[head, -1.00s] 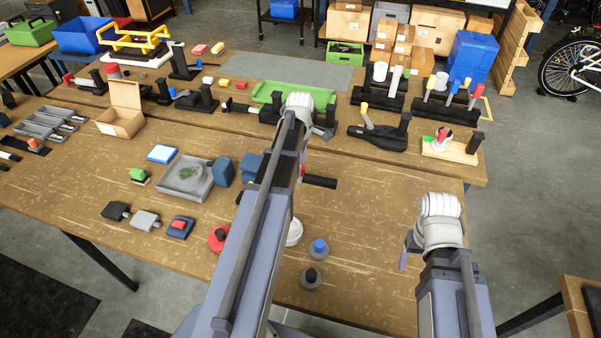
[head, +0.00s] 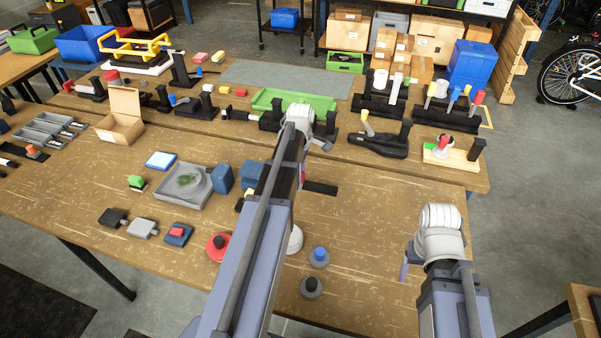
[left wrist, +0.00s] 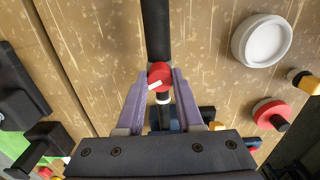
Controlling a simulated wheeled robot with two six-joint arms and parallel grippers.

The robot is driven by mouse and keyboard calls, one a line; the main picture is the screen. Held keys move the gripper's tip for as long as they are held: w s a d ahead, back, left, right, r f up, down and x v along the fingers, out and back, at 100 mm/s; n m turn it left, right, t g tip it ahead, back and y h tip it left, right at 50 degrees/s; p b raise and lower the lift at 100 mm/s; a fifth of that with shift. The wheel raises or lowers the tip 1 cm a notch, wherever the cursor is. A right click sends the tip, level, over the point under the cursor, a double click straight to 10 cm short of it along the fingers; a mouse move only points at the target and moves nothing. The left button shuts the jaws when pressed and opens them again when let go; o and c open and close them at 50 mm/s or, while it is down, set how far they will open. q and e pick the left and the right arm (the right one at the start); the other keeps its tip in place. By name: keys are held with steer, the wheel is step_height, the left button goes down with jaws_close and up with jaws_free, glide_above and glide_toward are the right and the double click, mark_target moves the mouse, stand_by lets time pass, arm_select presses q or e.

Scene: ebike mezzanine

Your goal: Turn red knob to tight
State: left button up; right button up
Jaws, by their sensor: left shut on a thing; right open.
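In the left wrist view a red knob (left wrist: 158,72) with a small white mark sits on a black rod (left wrist: 156,30). My left gripper (left wrist: 158,84) has its two purple fingers on either side of the knob, shut on it. In the head view my left arm hides most of this; a red sliver (head: 303,173) and the black rod's end (head: 321,188) show beside it. My right gripper (head: 404,264) is low at the right near the table edge, mostly hidden by its own wrist, open and away from the knob.
A white round piece (left wrist: 262,41) and a red disc with a black knob (left wrist: 270,114) lie nearby on the table. A grey tray (head: 184,199), blue blocks (head: 222,178) and several small parts stand left of my arm. The table right of the rod is bare.

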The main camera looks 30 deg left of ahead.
arm_select(q)
jaws_close()
steer(key=shift+m, duration=0.4)
steer(key=m, duration=0.5)
steer(key=shift+m, duration=0.4)
steer(key=m, duration=1.3)
steer(key=shift+m, duration=0.3)
steer(key=m, duration=0.5)
steer(key=shift+m, duration=0.7)
